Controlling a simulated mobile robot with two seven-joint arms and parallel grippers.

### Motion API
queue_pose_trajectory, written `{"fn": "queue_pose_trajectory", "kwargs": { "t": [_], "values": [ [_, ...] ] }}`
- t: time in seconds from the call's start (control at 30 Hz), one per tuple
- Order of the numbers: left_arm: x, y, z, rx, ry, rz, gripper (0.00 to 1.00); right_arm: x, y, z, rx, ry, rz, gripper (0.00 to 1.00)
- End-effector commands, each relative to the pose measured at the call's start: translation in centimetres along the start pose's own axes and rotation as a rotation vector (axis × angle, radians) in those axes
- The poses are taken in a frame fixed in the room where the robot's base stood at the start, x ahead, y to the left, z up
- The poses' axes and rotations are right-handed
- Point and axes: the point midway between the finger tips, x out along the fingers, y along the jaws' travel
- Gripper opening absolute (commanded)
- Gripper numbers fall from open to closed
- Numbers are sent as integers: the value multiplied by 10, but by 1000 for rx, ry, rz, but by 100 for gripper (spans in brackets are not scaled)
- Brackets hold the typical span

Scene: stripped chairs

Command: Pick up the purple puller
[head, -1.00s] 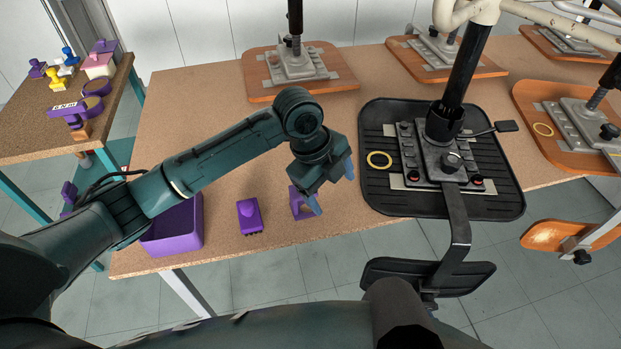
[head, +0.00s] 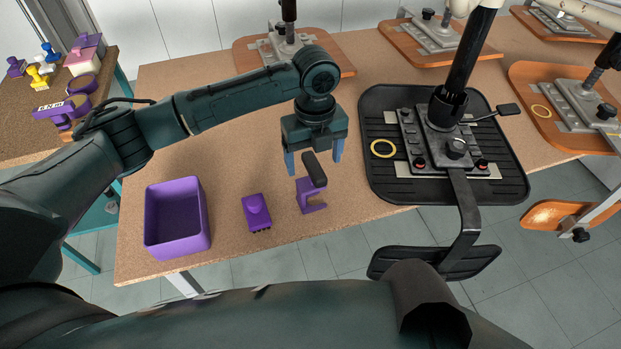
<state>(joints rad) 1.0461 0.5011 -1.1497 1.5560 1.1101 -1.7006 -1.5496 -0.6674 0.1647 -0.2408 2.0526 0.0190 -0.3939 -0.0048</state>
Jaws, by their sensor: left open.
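A purple tool with a black grip on top (head: 313,197) stands on the near part of the brown table; it looks like the purple puller, though I cannot be sure. My left gripper (head: 314,160) is open above it, its two blue fingertips on either side of the black grip and pointing down. Whether the fingers touch it I cannot tell. A flat purple piece with a round knob and dark teeth (head: 257,212) lies just left of it. My right gripper is not in view.
An open purple bin (head: 178,218) stands at the left of the table (head: 225,155). A stripped chair seat base on a black mat (head: 385,185) with a yellow ring (head: 383,148) is to the right. A side table (head: 20,140) at far left holds several small items.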

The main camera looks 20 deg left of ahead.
Motion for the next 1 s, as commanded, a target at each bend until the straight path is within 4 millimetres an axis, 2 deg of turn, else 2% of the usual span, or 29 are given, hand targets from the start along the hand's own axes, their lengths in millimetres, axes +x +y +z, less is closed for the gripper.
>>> {"fn": "queue_pose_trajectory", "kwargs": {
  "t": [0.17,0.4,0.5,0.77,1.0],
  "values": [
    [12,2,0,-2,1,1,78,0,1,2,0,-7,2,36],
    [47,7,1,0,1,0,78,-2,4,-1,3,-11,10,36],
    [56,7,1,0,0,0,78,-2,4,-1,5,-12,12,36],
    [58,6,1,0,-1,-2,78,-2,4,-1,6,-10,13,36],
    [58,6,1,0,-1,-2,59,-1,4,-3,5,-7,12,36]
  ]
}}
